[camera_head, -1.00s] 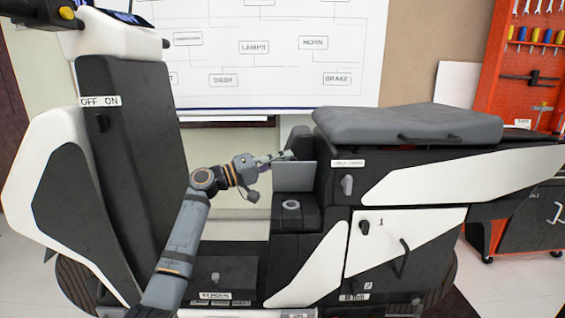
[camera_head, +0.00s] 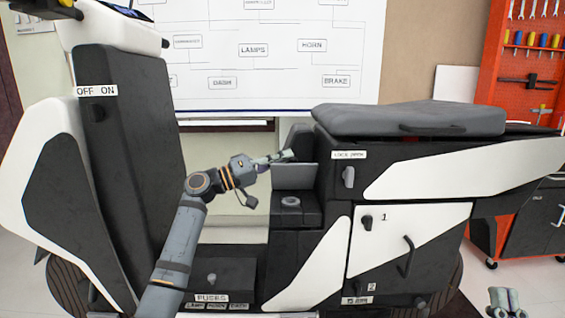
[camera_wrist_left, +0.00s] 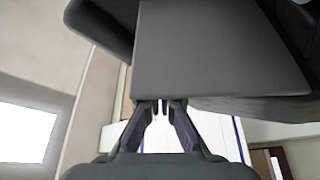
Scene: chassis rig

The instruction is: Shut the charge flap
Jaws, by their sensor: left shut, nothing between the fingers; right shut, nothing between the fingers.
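The charge flap (camera_head: 294,176) is a flat grey panel standing upright, open, above the round charge port (camera_head: 290,202) on the scooter's black body. My left gripper (camera_head: 288,155) is shut and empty at the flap's top edge, toward its rear side; whether it touches cannot be told. In the left wrist view the flap (camera_wrist_left: 215,50) fills the upper middle, with the left fingertips (camera_wrist_left: 162,104) close together just below its edge. My right gripper (camera_head: 505,296) shows at the bottom right corner, shut and empty, away from the scooter.
The grey seat (camera_head: 410,122) lies to the right of the flap, with a lock knob (camera_head: 348,177) below it. The upright front panel (camera_head: 125,150) stands to the left. A numbered side door with a handle (camera_head: 406,256) is at lower right.

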